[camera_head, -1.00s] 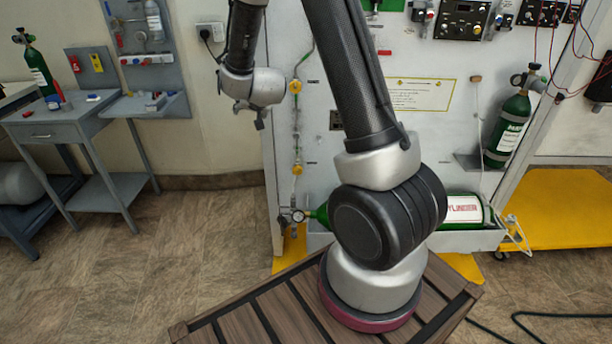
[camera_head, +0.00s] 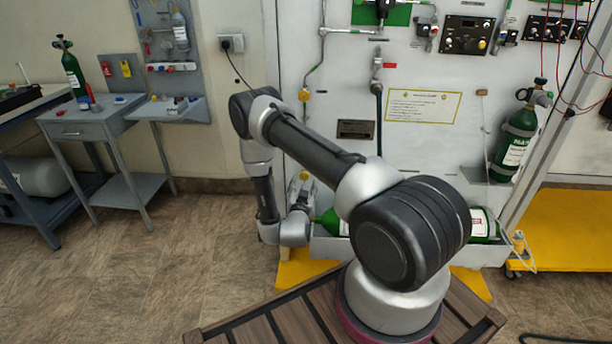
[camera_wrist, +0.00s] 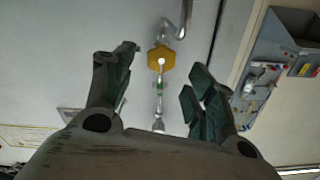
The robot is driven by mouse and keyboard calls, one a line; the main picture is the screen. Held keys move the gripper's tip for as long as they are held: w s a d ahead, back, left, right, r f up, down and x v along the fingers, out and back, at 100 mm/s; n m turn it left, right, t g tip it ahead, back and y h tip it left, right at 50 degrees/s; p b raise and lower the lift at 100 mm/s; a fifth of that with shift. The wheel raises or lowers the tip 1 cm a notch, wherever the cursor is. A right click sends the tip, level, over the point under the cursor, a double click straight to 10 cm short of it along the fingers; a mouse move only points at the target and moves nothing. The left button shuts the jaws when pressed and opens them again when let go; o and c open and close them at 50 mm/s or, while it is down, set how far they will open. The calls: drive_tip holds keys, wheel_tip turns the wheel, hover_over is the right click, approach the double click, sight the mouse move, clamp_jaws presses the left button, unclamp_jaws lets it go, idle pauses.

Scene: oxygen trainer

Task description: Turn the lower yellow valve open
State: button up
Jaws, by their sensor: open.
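The lower yellow valve (camera_head: 304,175) is on the thin pipe at the left side of the white wall panel, just above my wrist in the head view. In the wrist view the yellow valve (camera_wrist: 161,59) is a six-sided knob with a pale centre. My gripper (camera_wrist: 160,72) is open, with one dark finger on each side of the valve in the picture. I see no contact, and I cannot tell how far the fingertips are from the wall. In the head view my gripper is small and hard to make out near the valve.
An upper yellow valve (camera_head: 304,95) sits on the same pipe. A green cylinder (camera_head: 484,225) lies in a tray at the panel's foot, partly behind my arm. A grey side table (camera_head: 85,125) stands at the left, with open floor before it.

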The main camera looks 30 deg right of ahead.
drive_tip(key=x, duration=0.7)
drive_tip(key=c, duration=1.1)
